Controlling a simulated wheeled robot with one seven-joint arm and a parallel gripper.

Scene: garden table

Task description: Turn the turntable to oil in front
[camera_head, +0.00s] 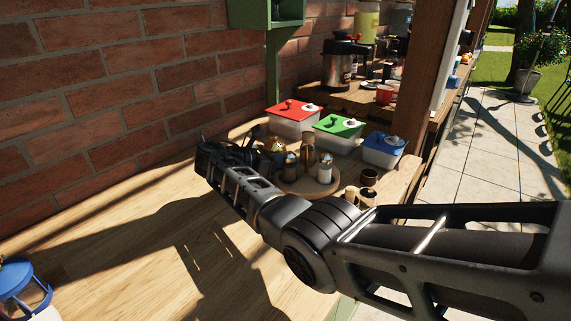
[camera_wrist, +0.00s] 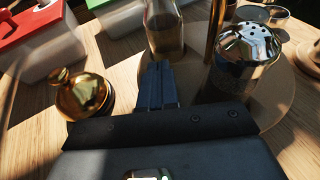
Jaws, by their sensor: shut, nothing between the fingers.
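The round wooden turntable (camera_head: 312,187) stands on the table with several containers on it. A tall glass bottle with amber contents, which looks like the oil (camera_head: 307,147), stands toward its back; it is also in the wrist view (camera_wrist: 164,32), just beyond my fingertips. A shaker with a holed metal cap (camera_wrist: 248,45) stands to the right of the fingers, and a gold-topped jar (camera_wrist: 82,95) to the left. A white shaker (camera_head: 325,168) stands at the turntable's right. My gripper (camera_wrist: 157,78) is shut and empty, low among these containers. Whether it touches any is unclear.
Lidded boxes in red (camera_head: 294,117), green (camera_head: 338,132) and blue (camera_head: 384,149) stand behind the turntable. Small brown cups (camera_head: 368,178) stand at its right. A brick wall is at the left; the front table is largely clear, with a blue lantern-like object (camera_head: 22,287) at the lower left.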

